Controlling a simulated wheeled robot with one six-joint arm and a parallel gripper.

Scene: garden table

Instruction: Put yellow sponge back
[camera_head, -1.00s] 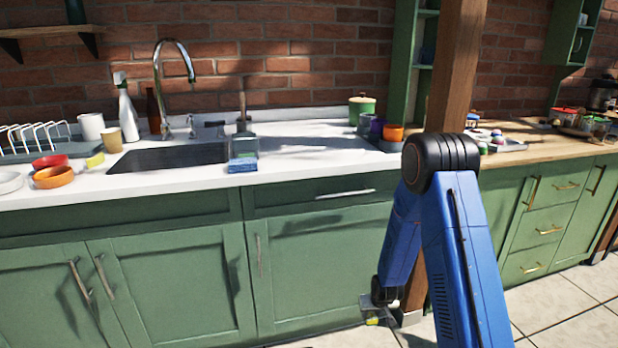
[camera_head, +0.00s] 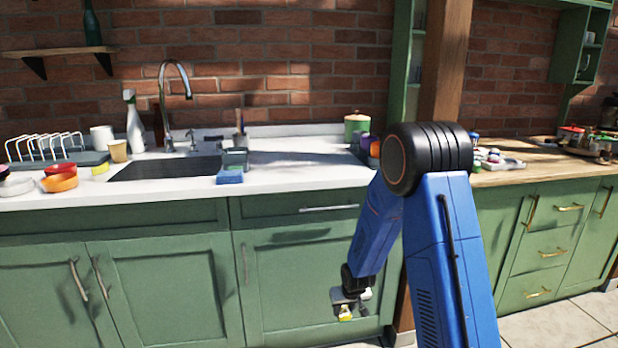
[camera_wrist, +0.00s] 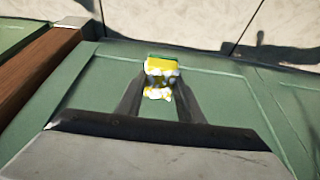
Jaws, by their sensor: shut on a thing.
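My gripper (camera_head: 350,298) hangs low in front of the green cabinet doors, below the counter's front edge. It is shut on the yellow sponge (camera_head: 345,313). In the wrist view the sponge (camera_wrist: 160,66) sits between the two dark fingertips. It is yellow with a green layer along its far edge and white foam-like patches on the near part. Another yellow block (camera_head: 100,168) lies on the counter left of the sink. A blue sponge (camera_head: 230,176) lies in front of a small grey-green caddy (camera_head: 236,158) right of the sink.
The sink (camera_head: 170,168) is set in the white counter (camera_head: 295,170). Bowls (camera_head: 60,182), a cup and a dish rack (camera_head: 45,148) stand to its left. Clear counter lies between caddy and green pot (camera_head: 357,125). A wooden post (camera_head: 441,70) rises behind my arm.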

